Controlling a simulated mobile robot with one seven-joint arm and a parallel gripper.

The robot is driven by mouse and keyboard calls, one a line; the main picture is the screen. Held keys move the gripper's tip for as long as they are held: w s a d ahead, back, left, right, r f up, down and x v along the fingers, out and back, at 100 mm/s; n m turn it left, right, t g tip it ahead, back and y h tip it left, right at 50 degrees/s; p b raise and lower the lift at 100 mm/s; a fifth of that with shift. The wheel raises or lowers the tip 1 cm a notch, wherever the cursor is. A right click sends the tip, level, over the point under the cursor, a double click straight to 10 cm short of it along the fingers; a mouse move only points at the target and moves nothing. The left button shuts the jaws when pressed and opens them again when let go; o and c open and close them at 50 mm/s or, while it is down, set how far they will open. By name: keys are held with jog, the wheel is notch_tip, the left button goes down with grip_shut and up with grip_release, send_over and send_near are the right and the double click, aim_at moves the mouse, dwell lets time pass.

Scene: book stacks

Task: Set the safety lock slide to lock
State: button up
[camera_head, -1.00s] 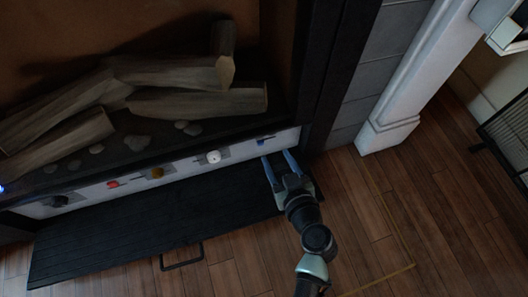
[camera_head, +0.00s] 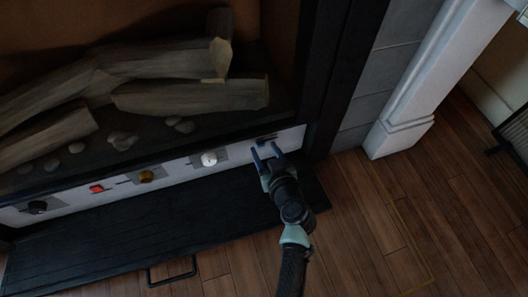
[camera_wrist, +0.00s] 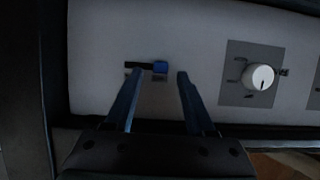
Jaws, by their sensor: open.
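In the wrist view the knob sits at the right end of the slot. In the head view the slide (camera_head: 264,140) is at the panel's right end, just beyond the fingertips. My gripper (camera_wrist: 158,75) is open and empty, its two blue fingers pointing at the panel on either side of the knob. The gap between fingertips and knob is hard to judge. My gripper also shows in the head view (camera_head: 267,150).
A white dial (camera_wrist: 260,78) is right of the slide in the wrist view. A brown knob (camera_head: 146,176), red switch (camera_head: 97,189) and black knob (camera_head: 38,207) line the panel. Logs (camera_head: 190,95) lie above. A dark lowered flap (camera_head: 160,215) with a handle lies below the panel.

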jog(key=shift+w+a+f, duration=0.2)
jog(key=shift+w+f, duration=0.05)
jog(key=shift+w, duration=0.3)
grip_shut()
dwell(1.1)
